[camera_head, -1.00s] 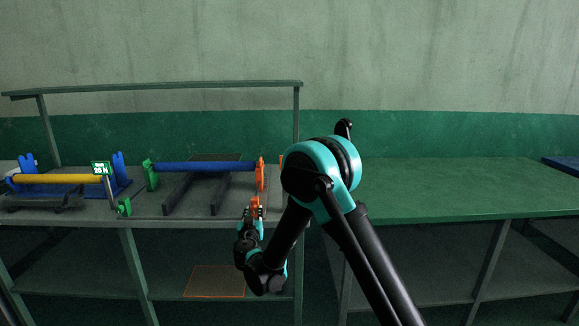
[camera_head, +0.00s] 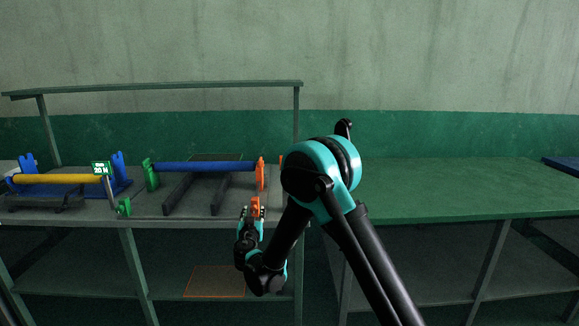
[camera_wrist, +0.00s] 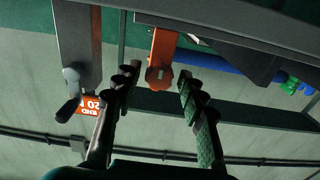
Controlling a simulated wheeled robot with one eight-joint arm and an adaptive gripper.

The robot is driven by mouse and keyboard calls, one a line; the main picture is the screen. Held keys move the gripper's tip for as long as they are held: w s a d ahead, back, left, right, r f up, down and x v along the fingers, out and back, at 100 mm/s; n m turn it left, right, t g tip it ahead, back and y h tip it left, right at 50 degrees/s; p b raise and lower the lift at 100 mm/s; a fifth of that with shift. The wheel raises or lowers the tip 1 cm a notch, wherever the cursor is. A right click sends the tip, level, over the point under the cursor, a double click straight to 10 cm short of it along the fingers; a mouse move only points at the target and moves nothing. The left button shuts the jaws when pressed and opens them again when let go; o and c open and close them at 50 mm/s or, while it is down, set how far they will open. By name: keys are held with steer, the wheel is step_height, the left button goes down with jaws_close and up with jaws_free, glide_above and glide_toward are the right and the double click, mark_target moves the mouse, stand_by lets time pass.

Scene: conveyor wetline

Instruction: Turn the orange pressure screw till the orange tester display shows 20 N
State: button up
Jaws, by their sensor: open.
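The orange pressure screw (camera_wrist: 158,76) has a hexagonal head at the lower end of an orange bracket. My gripper (camera_wrist: 157,84) is open, with a finger on each side of the screw head and a visible gap to both. In the head view my gripper (camera_head: 254,211) is at the table's front edge, by the orange end of the blue roller. The orange tester display (camera_wrist: 92,104) is left of my fingers in the wrist view; its small upside-down lettering seems to read 20. In the head view my arm hides most of that tester.
A blue roller (camera_head: 205,167) lies on dark supports, with a green bracket (camera_head: 151,174) at its left end. A green display (camera_head: 101,168) stands by a yellow roller (camera_head: 58,178).

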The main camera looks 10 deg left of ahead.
steer(key=v, duration=0.6)
stand_by(0.3)
steer(key=w+d+r+m+g+h, duration=0.1)
steer(key=w+d+h, duration=0.15)
steer(key=d, duration=0.75)
steer(key=w+d+m+g+h, duration=0.1)
steer(key=w+d+h, duration=0.15)
steer(key=d, duration=0.75)
steer(key=s+d+f+m+g+h, duration=0.1)
steer(key=s+d+g+h, duration=0.25)
steer(key=d, duration=1.15)
steer(key=s+d+f+g+y, duration=0.1)
steer(key=s+d+f+g, duration=0.2)
steer(key=s+d, duration=0.55)
steer(key=s+d+f+g+y, duration=0.1)
steer(key=s+d+f+g, duration=0.2)
steer(key=s+d, duration=0.55)
steer(key=s+a+f+g+y, duration=0.1)
steer(key=s+f+y, duration=0.1)
steer(key=s, duration=0.8)
steer(key=shift+a+n+g, duration=0.2)
steer(key=shift+n+g, duration=0.1)
steer(key=shift+g, duration=0.05)
